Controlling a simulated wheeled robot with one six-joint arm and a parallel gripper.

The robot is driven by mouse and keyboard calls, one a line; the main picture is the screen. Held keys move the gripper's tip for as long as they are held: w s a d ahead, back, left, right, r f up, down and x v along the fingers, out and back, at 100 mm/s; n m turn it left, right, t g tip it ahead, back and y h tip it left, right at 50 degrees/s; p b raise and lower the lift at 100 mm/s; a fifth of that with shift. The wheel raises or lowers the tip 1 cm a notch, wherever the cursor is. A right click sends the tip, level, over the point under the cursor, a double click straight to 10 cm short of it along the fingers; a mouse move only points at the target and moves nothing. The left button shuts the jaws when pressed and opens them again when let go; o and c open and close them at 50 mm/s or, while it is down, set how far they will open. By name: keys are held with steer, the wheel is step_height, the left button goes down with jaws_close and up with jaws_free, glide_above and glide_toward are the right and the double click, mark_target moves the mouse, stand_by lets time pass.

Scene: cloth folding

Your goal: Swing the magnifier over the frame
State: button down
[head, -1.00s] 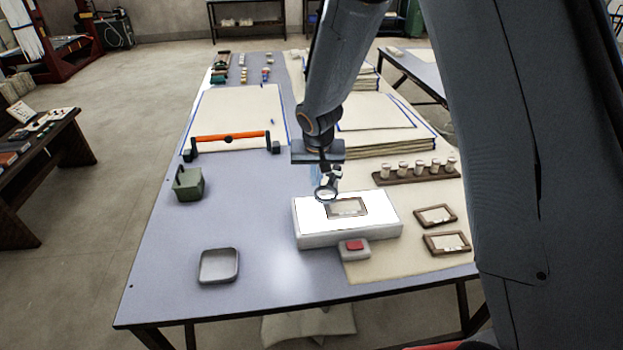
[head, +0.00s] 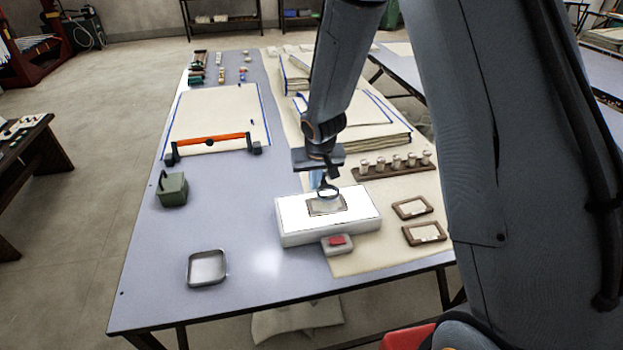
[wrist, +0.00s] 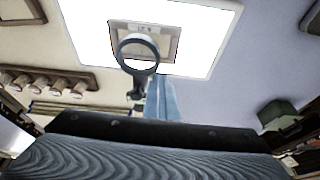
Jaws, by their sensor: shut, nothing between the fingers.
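The magnifier (head: 328,193) is a dark round ring with a clear lens on a short dark arm. In the head view it overlaps the upper part of the small frame (head: 312,209), which lies on a lit white box. In the wrist view the magnifier ring (wrist: 138,52) stands in front of the left-middle part of the frame (wrist: 174,42); the frame's right side shows beside it. My gripper (head: 317,185) points down with pale blue fingers beside the magnifier's arm. In the wrist view my gripper (wrist: 160,82) is shut and empty, just right of that arm; whether it touches is unclear.
The light box (head: 290,232) has a red-buttoned block (head: 338,243) at its front. Two brown frames (head: 412,208) and a rack of jars (head: 395,166) stand right. A metal tray (head: 206,268) and green box (head: 172,190) stand left. The table between them is clear.

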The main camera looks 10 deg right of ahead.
steer(key=shift+s+d+f, duration=0.1)
steer(key=shift+s+d, duration=0.1)
steer(key=shift+d, duration=0.25)
stand_by(0.4)
steer(key=shift+w+a+f, duration=0.1)
steer(key=shift+a, duration=0.05)
steer(key=shift+w+a+b, duration=0.3)
steer(key=shift+a+b, duration=0.15)
steer(key=shift+b, duration=0.6)
steer(key=a, duration=0.1)
steer(key=a+b, duration=0.1)
steer(key=w+a+b, duration=0.1)
steer(key=shift+a+r, duration=0.15)
steer(key=shift+r, duration=0.15)
steer(key=s+d+r+b, duration=0.1)
steer(key=d+r, duration=0.2)
steer(key=r, duration=0.6)
steer(key=shift+r, duration=0.15)
steer(key=shift+s, duration=0.1)
